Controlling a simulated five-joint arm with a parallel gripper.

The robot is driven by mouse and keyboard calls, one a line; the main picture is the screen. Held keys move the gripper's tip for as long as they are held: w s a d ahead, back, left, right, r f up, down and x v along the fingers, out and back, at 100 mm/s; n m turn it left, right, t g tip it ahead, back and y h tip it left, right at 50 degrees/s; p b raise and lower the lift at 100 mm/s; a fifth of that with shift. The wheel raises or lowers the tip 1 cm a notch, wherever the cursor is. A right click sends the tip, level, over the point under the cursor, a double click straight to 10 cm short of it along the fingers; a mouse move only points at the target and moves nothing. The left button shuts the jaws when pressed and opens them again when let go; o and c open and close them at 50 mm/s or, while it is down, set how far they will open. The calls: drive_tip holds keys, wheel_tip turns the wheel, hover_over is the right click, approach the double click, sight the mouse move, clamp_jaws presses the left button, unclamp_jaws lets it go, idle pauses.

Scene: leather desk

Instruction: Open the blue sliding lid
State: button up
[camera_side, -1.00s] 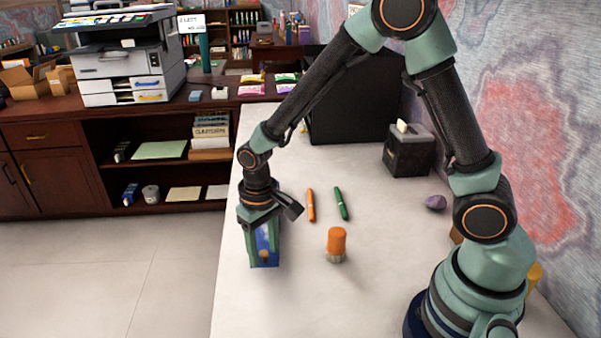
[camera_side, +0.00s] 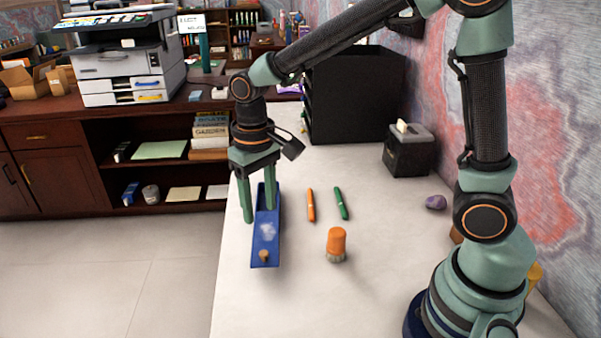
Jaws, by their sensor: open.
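A long narrow blue box with its blue sliding lid (camera_side: 266,236) lies on the pale desk at left centre, pointing away from the camera. A pale patch shows on its top, and a small brown knob (camera_side: 263,255) stands at its near end. I cannot tell how far the lid is slid. My gripper (camera_side: 259,214) points down over the far half of the box, with its green fingers apart. One finger is at the box's left side. The other overlaps its far part in the picture and hides some of it; contact is unclear. Nothing shows between the fingers.
An orange pen (camera_side: 311,206), a green pen (camera_side: 341,204) and an orange-topped cylinder (camera_side: 336,244) stand or lie right of the box. The front desk is clear.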

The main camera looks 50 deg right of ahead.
sight(264, 252)
drive_tip(key=shift+r, duration=0.4)
wheel_tip(264, 252, down, 12)
drive_tip(key=m, duration=1.2)
drive_tip(key=shift+f, duration=0.2)
clamp_jaws()
idle(1.3)
